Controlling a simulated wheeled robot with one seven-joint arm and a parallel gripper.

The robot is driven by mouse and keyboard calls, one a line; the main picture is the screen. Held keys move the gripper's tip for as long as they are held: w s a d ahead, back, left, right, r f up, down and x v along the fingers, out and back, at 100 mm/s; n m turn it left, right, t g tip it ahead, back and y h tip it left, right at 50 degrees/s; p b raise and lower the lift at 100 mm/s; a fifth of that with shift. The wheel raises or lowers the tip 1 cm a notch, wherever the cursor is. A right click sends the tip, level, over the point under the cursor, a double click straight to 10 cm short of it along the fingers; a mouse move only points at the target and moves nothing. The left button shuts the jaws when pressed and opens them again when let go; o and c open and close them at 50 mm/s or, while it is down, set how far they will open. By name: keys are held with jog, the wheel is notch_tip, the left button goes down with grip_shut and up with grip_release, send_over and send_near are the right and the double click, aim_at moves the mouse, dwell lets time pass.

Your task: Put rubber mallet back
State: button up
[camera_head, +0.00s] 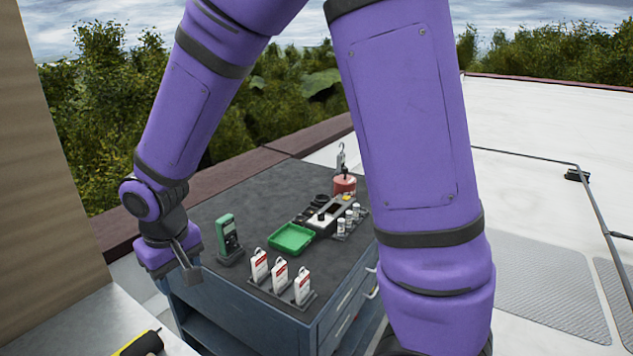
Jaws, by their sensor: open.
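My gripper (186,266) is at the left end of my purple arm, beside the near left corner of the dark-topped tool cart (213,200). Its grey fingers point down, and it is open with nothing seen between them. A yellow and black tool (140,345) lies on a pale grey surface (75,325) at the bottom left, cut off by the frame edge. I cannot tell if it is the rubber mallet. My gripper is above and apart from it. No other thing here looks like a mallet.
The cart top bears a green meter (228,238), a green tray (291,238), several white tags on a stand (280,275), a grey device (330,214) and a red container (344,184). A beige wall (45,150) stands left.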

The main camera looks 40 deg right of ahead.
jog(key=s+d+r+m+t, duration=0.1)
jog(key=s+d+r, duration=0.3)
jog(key=d+r, duration=0.25)
jog(key=s+d+r+m+t, duration=0.1)
jog(key=s+d+r, duration=0.35)
jog(key=r, duration=0.35)
jog(key=s+d+r+t, duration=0.1)
jog(key=s+d+r, duration=0.1)
jog(key=s, duration=0.3)
jog(key=s+d+r, duration=0.3)
jog(key=s+d, duration=0.1)
jog(key=s, duration=0.1)
jog(key=shift+s+t, duration=0.35)
jog(key=shift+t, duration=0.05)
